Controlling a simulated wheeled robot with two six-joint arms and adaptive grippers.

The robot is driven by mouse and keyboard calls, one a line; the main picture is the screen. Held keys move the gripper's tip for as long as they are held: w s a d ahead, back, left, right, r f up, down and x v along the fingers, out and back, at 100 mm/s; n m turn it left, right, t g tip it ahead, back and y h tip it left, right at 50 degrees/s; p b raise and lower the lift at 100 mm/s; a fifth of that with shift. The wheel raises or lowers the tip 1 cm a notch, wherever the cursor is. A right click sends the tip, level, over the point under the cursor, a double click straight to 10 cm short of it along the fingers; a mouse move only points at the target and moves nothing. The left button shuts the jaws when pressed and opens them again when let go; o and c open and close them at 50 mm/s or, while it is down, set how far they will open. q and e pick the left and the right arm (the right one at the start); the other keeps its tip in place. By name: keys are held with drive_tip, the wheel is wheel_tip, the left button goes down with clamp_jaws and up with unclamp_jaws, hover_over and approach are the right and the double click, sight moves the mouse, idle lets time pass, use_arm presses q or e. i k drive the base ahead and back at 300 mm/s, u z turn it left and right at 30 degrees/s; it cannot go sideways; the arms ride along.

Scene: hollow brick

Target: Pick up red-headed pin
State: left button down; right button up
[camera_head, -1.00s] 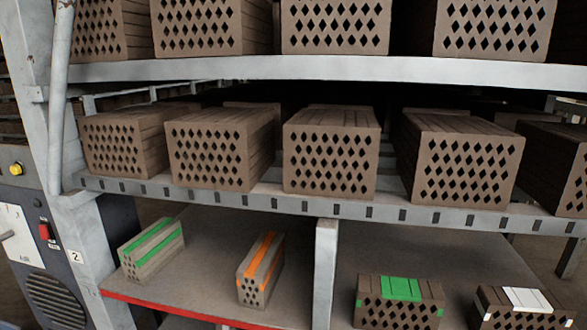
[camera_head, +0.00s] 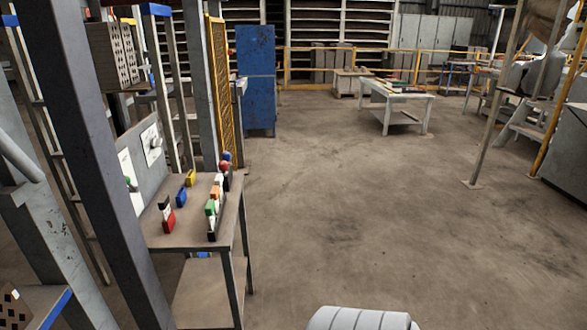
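A small round red head, seemingly the red-headed pin (camera_head: 224,167), shows at the far right corner of a small side table (camera_head: 188,240) at left. A blue-headed piece (camera_head: 227,156) is right behind it. Their shafts are too small or hidden to make out clearly. Neither of my grippers is in view.
A blue cabinet (camera_head: 256,75) and a white table (camera_head: 397,96) stand farther back. Open floor lies right.

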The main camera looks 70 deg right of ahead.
sight(223, 165)
drive_tip(key=z, duration=1.8)
